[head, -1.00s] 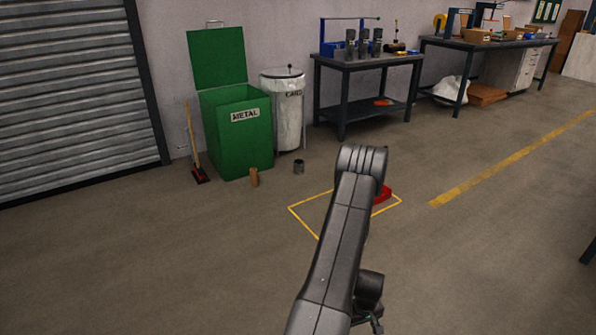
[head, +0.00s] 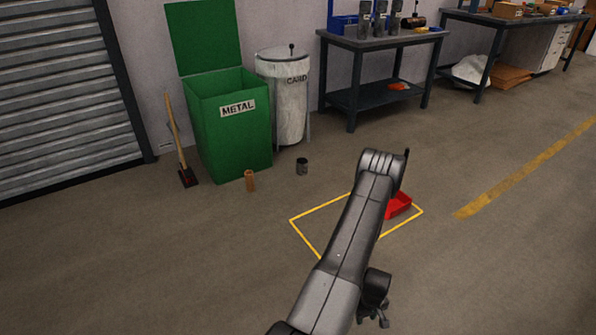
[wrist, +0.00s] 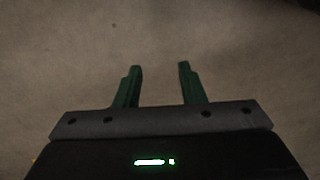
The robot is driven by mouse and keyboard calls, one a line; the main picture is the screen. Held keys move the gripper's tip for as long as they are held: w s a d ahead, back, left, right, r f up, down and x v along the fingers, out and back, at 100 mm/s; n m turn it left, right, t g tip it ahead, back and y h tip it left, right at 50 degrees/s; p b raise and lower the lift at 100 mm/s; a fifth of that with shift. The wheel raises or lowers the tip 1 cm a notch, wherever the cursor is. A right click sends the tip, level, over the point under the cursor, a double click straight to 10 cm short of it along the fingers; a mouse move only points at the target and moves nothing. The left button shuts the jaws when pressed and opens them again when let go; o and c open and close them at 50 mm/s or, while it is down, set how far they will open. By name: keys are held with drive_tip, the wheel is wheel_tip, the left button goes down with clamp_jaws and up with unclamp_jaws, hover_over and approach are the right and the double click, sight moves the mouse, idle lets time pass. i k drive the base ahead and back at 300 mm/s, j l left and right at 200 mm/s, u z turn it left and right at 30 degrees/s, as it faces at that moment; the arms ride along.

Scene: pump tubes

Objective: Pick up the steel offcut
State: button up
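A short dark grey metal cylinder, which looks like the steel offcut (head: 302,166), stands on the floor in the head view, in front of the white CARD bin and right of a brown tube. My gripper shows in the wrist view (wrist: 159,68) with its two green fingers apart and nothing between them. Only bare floor lies beyond the fingers there. In the head view my arm rises right of the cylinder, well apart from it.
A brown tube (head: 249,180) stands by the open green METAL bin (head: 233,145). The CARD bin (head: 288,100) is beside it. A broom (head: 178,140) leans left. A red tray (head: 397,206) sits at the yellow floor outline (head: 306,240). A workbench (head: 372,42) stands behind. Foreground floor is clear.

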sight(302, 164)
drive_tip(key=i+u, duration=0.1)
drive_tip(key=i, duration=0.9)
drive_tip(key=i+l+u, duration=0.1)
drive_tip(key=i, duration=0.9)
drive_tip(key=i+l+u, duration=0.35)
drive_tip(key=i, duration=0.25)
drive_tip(key=i+l+u, duration=0.35)
drive_tip(key=i, duration=0.25)
